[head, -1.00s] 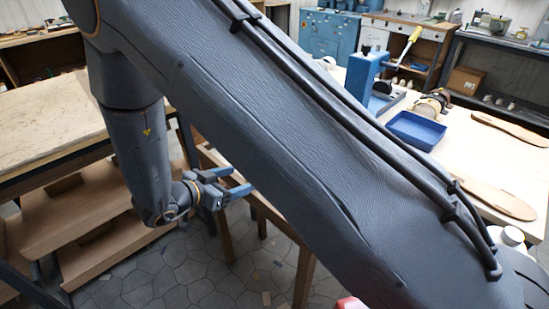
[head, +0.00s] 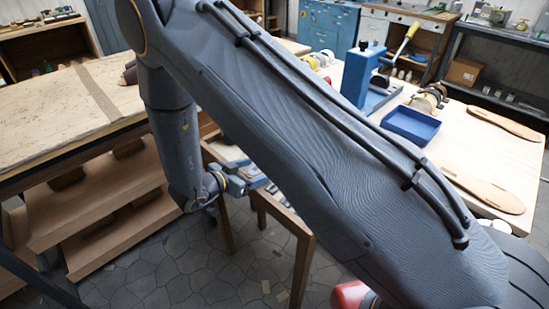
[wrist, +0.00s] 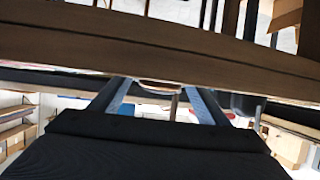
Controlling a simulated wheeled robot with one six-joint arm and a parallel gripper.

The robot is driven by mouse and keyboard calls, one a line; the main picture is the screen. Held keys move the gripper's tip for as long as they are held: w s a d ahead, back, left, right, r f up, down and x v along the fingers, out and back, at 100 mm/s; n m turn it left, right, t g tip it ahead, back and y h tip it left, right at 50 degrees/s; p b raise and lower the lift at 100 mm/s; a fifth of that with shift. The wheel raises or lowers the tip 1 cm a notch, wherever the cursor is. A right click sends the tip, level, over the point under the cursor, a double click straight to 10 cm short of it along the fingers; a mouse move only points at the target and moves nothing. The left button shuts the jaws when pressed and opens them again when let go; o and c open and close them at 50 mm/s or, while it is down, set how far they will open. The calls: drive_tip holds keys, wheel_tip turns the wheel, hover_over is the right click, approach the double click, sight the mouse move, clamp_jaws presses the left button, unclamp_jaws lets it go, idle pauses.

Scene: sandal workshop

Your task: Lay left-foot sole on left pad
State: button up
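Two tan, sole-shaped pieces lie on the right part of the pale worktop, one farther back (head: 505,122) and one nearer (head: 485,192). I cannot tell which is the left-foot sole, and I cannot make out a left pad. My gripper (head: 258,175) is low beside the worktop's left end, well away from both pieces, its tips partly hidden by my arm. In the wrist view its two blue-grey fingers (wrist: 160,102) stand apart with nothing clearly gripped. A small curved tan edge (wrist: 160,83) shows beyond them; I cannot tell what it is.
A blue tray (head: 413,126) and a blue press (head: 362,75) with a yellow-handled lever stand on the worktop. A wooden bench (head: 60,110) is at left. A dark wooden beam (wrist: 160,45) crosses close in the wrist view. A red object (head: 350,296) is at the bottom.

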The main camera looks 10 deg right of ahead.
drive_tip(key=c, duration=1.3)
drive_tip(key=shift+r, duration=0.1)
